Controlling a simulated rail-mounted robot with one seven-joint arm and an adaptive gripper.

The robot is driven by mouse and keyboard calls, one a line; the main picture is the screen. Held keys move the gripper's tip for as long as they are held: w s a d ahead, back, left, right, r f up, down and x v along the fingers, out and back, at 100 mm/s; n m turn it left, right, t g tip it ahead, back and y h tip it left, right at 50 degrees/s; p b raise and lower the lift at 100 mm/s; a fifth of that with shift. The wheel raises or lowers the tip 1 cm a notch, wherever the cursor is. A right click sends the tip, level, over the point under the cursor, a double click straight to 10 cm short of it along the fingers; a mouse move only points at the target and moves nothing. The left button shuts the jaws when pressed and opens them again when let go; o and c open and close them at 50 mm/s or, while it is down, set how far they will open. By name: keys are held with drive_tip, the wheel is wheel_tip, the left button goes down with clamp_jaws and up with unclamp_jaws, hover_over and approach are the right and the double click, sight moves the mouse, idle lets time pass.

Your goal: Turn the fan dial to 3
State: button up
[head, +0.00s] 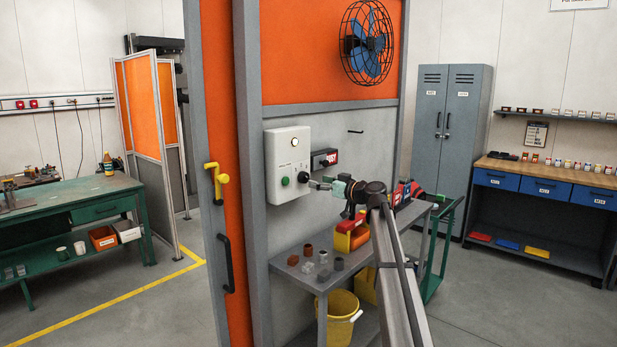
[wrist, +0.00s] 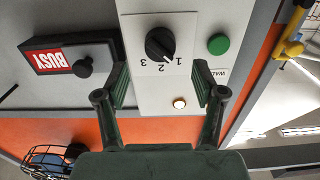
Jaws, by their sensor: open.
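The fan dial (wrist: 160,43) is a round black knob on a pale control box (wrist: 145,92), ahead of my gripper in the wrist view. The numerals 1, 2 and 3 sit around its lower side there, upside down. A white mark on the knob points to the lower right, seemingly between 2 and 1. My gripper (wrist: 160,86) is open and empty, its fingers apart, with the dial beyond and between them, not touched. In the head view my gripper (head: 316,184) is close to the box (head: 288,152), just right of the dial (head: 303,177).
A green button (wrist: 218,44) and a lit lamp (wrist: 179,102) are on the box. A BUSY switch box (head: 324,160) is mounted right beside it. The caged fan (head: 368,42) hangs above. A grey shelf (head: 312,280) with small blocks and a red-yellow item stands below.

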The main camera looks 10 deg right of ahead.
sight(308, 179)
drive_tip(key=p+x, duration=0.1)
drive_tip(key=x, duration=0.4)
drive_tip(key=shift+w+a, duration=0.3)
drive_tip(key=c, duration=1.1)
